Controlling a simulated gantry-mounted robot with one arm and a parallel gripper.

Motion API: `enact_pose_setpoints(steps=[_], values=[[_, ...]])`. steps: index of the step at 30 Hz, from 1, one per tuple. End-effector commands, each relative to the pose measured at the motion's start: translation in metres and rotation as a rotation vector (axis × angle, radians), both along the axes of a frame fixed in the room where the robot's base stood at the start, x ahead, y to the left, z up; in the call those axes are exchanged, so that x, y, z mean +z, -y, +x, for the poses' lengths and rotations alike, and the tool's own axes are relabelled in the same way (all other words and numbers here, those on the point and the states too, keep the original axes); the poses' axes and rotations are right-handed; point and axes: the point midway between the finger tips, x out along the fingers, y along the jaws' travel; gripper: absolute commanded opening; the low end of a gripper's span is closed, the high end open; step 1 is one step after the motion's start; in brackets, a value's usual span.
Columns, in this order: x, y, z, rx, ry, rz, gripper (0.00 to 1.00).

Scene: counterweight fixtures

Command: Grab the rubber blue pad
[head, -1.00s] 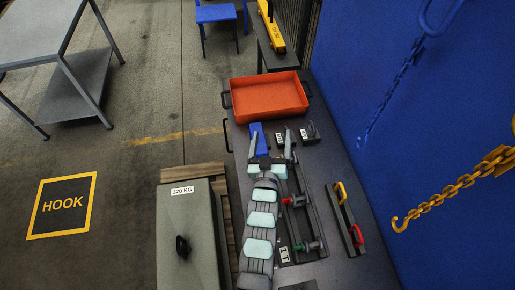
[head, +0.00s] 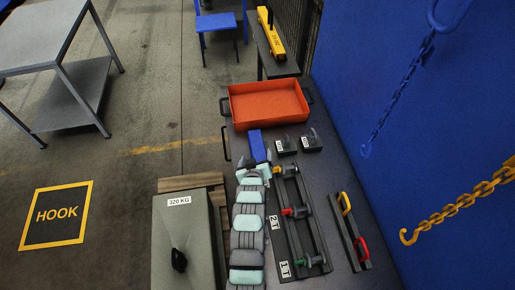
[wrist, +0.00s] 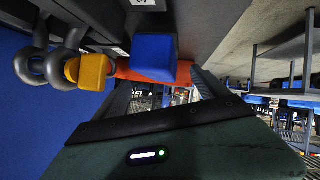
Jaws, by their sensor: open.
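The rubber blue pad (head: 255,143) lies on the dark workbench (head: 345,262), just in front of the orange tray. My gripper (head: 253,169) is at the near side of the pad, in line with it, at the end of my arm. In the wrist view the pad (wrist: 155,57) shows as a blue block ahead of the jaws. My gripper's fingers (wrist: 160,88) are apart with nothing between them. The head view does not show clearly how high the fingers are above the bench.
Two dark shackle weights (head: 298,143) sit close right of the pad. The orange tray (head: 268,102) stands behind it. A rack with coloured shackles (head: 299,220) and a bar with yellow and red handles (head: 350,232) lie right of my arm. A yellow hook chain (head: 455,208) hangs at right.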

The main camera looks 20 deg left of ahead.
Motion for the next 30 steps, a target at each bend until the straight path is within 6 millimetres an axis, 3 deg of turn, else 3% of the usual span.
enact_pose_setpoints(steps=[21,30], values=[[-0.019,-0.018,0.048,0.0,0.006,0.002,0.84],[-0.022,-0.019,0.05,0.0,0.005,0.002,0.84]])
